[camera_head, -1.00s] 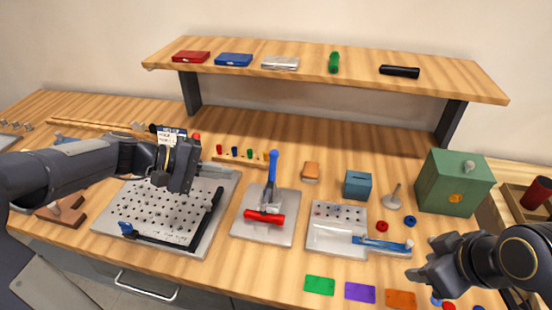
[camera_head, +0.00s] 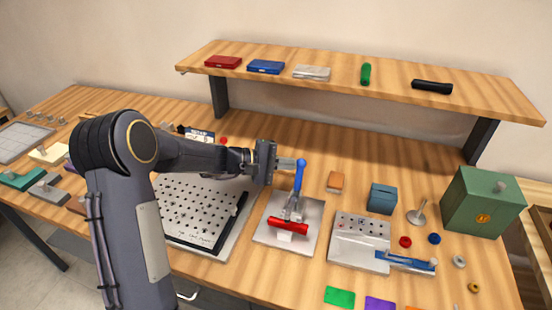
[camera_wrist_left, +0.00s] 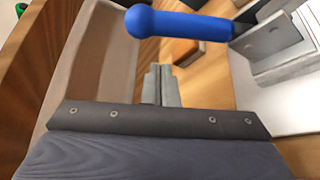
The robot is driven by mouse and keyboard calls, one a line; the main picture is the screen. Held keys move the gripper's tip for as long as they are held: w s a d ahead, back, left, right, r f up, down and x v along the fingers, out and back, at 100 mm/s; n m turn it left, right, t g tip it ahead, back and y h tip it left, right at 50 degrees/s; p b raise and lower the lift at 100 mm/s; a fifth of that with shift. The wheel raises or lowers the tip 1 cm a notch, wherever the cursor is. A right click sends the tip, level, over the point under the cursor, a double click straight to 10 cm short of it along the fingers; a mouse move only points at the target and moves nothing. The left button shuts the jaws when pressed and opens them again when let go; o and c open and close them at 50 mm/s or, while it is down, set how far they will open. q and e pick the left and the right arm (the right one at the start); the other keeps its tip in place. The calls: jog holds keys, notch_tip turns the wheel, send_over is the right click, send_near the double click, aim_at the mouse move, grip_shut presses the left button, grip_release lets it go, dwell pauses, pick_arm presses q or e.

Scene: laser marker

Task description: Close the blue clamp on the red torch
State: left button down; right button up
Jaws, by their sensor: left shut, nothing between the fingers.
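The blue clamp handle (camera_head: 299,176) stands upright above a grey metal plate (camera_head: 266,232). The red torch (camera_head: 290,227) lies across the clamp's base on that plate. My left gripper (camera_head: 291,164) is shut and empty, with its fingertips just left of the handle's upper part. In the left wrist view the blue handle (camera_wrist_left: 180,24) runs across the top, beyond the shut fingertips (camera_wrist_left: 160,72). I cannot tell whether they touch it. The torch is not visible in the wrist view. My right gripper is out of view.
A perforated plate (camera_head: 186,230) with a black bar lies left of the clamp. An orange block (camera_head: 335,182), a blue box (camera_head: 382,198) and another plate with a blue lever (camera_head: 405,261) are to the right. A shelf (camera_head: 345,84) spans the back.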

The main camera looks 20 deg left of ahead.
aim_at(299, 179)
pick_arm(q)
jog(key=s+r, duration=0.1)
jog(key=s, duration=0.2)
jog(key=shift+d+r, duration=0.15)
jog(key=shift+r, duration=0.2)
